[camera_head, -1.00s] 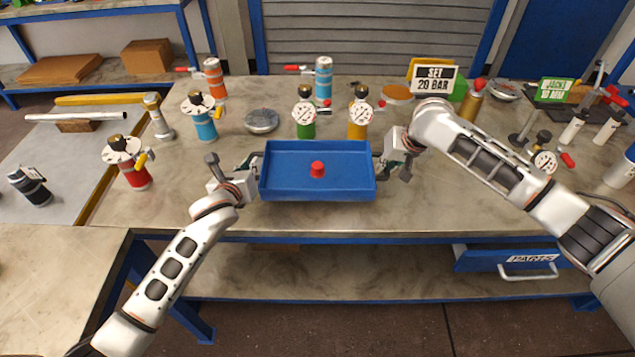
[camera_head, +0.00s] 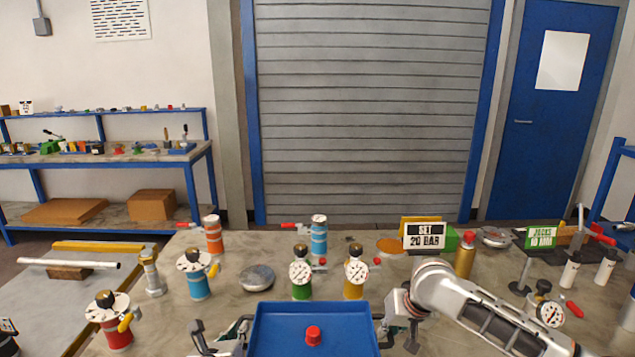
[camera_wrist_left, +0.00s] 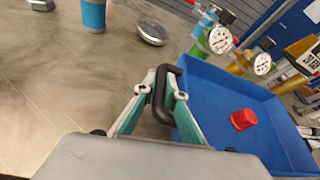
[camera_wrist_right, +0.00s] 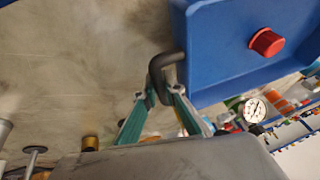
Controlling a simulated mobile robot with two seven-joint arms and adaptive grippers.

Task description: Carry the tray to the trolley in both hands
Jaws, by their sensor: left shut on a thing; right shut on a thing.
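The blue tray (camera_head: 270,322) is at the bottom middle of the head view, its near part cut off by the frame edge. A red knob-like piece (camera_head: 313,335) stands on its floor. My left gripper (camera_head: 240,334) is at the tray's left side; in the left wrist view its fingers (camera_wrist_left: 160,95) are shut on the dark left handle (camera_wrist_left: 166,112). My right gripper (camera_head: 388,328) is at the right side; in the right wrist view its fingers (camera_wrist_right: 162,92) are shut on the dark right handle (camera_wrist_right: 160,72). The trolley cannot be made out for certain.
Behind the tray stand a green gauge vessel (camera_head: 302,282) and a yellow one (camera_head: 354,280). Blue (camera_head: 198,280) and red (camera_head: 112,325) vessels stand left. A "SET 20 BAR" sign (camera_head: 424,236) and a gold cylinder (camera_head: 465,258) stand right. A roller shutter (camera_head: 365,110) is behind the bench.

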